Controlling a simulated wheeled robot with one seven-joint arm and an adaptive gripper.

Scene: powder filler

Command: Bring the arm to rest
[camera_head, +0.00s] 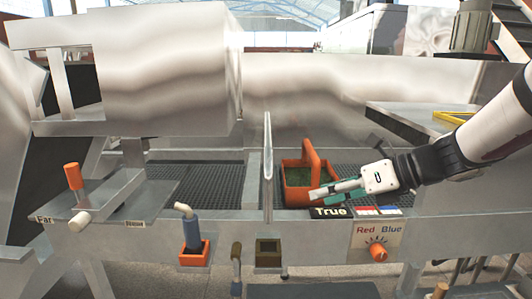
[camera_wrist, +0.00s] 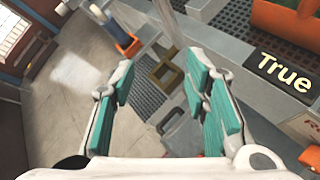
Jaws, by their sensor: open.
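My gripper (camera_head: 318,194) reaches in from the right in the head view, its fingers pointing left over the front edge of the machine. It is beside the lower front of an orange basket (camera_head: 312,142) with green contents and overlaps the basket's edge in the picture. In the wrist view my gripper (camera_wrist: 160,95) shows two teal-padded fingers spread apart with nothing between them. Beyond the gap are the floor and the machine's front fittings. The basket also shows at the top right of the wrist view (camera_wrist: 285,20).
A black "True" sign (camera_head: 330,212) lies just below the fingers. A Red/Blue panel has an orange knob (camera_head: 377,252). An upright metal divider (camera_head: 268,165) stands left of the basket. A blue handle in an orange holder (camera_head: 192,235) and an orange-topped lever (camera_head: 73,177) are further left.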

